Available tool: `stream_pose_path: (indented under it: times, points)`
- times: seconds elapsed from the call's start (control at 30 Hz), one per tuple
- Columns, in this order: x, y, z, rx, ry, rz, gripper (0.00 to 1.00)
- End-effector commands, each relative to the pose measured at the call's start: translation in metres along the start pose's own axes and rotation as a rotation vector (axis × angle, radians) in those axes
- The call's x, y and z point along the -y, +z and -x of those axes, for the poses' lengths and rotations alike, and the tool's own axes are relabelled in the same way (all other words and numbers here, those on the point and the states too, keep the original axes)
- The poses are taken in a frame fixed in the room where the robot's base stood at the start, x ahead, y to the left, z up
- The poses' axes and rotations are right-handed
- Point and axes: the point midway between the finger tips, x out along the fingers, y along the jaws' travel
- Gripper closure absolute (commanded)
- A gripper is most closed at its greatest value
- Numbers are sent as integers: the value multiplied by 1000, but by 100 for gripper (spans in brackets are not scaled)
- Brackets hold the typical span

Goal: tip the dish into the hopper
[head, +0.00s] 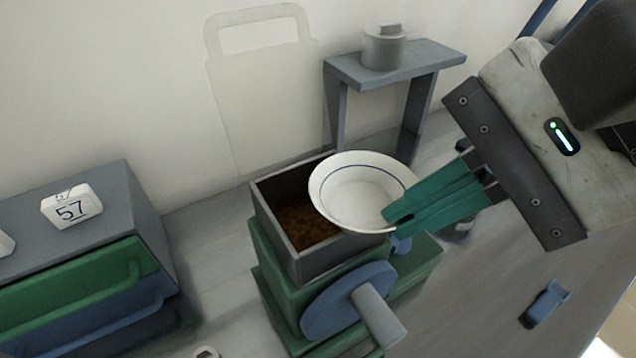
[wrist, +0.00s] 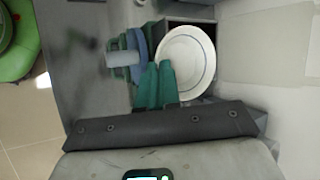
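The dish (head: 358,197) is a white bowl with a thin blue line inside its rim. My gripper (head: 396,216) has teal fingers closed together at the dish's near right rim and holds it over the right side of the hopper. The dish looks tilted, and its inside looks empty. The hopper (head: 299,269) is a grey open box on a green machine, with brown granular material in its left part; the dish hides the rest. In the wrist view the dish (wrist: 187,62) sits just beyond the fingertips (wrist: 160,68), with the hopper's dark edge behind it.
A blue wheel with a grey handle (head: 378,315) projects from the machine's front. A grey stand (head: 395,66) holding a small weight (head: 384,47) is behind. Green and blue drawers (head: 80,290) stand left, with a block marked 57 (head: 71,206) on top. A blue clip (head: 545,304) lies right.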

Motion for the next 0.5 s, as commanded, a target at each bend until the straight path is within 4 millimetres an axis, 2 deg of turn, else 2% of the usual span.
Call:
stream_pose_path:
  times: [0.03, 0.5]
  points:
    - [4, 3, 7, 0, -1, 0, 100]
    - [20, 14, 33, 0, -1, 1, 100]
